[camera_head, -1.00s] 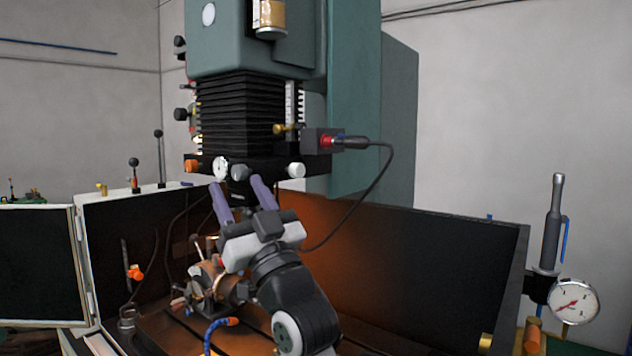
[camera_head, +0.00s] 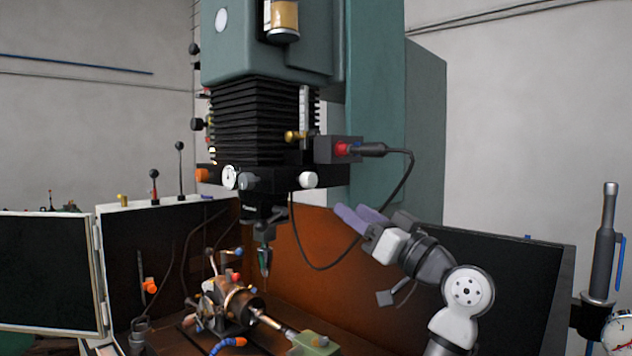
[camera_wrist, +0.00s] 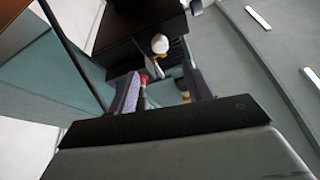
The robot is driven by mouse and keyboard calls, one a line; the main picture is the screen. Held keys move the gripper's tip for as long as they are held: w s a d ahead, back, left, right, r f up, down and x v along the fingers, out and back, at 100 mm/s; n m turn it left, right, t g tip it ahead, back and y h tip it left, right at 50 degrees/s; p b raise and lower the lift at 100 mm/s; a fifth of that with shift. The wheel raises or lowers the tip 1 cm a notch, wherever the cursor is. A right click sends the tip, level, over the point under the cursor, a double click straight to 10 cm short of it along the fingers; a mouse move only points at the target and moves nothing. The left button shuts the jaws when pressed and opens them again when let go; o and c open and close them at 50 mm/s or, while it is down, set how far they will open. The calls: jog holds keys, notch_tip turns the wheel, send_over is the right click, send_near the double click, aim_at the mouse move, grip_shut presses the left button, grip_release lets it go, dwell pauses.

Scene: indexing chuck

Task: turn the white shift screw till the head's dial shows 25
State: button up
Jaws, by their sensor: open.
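The white shift screw (camera_head: 309,180) is a round white knob at the right end of the black plate under the bellows. It also shows in the wrist view (camera_wrist: 160,43), ahead of the fingertips. The head's dial (camera_head: 230,176) is a small white round face at the plate's left; its reading is too small to tell. My gripper (camera_head: 354,211) is open and empty, to the right of and below the screw, apart from it. Its two purple-grey fingers also show in the wrist view (camera_wrist: 163,82), with the screw beyond the gap between them.
An orange knob (camera_head: 201,175) and a grey knob (camera_head: 249,180) share the plate. A brass chuck fixture (camera_head: 232,302) stands below the spindle.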

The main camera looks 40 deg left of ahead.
aim_at(312, 183)
jog(key=p+x, duration=0.5)
jog(key=x, duration=0.5)
jog(key=shift+a+r, duration=0.15)
jog(key=shift+r, duration=0.1)
jog(key=shift+w+a+r+p, duration=0.15)
jog(key=shift+a+p, duration=0.45)
jog(key=shift+a, duration=0.15)
jog(key=c, duration=1)
jog(key=shift+o, duration=0.2)
jog(key=shift+m, duration=0.3)
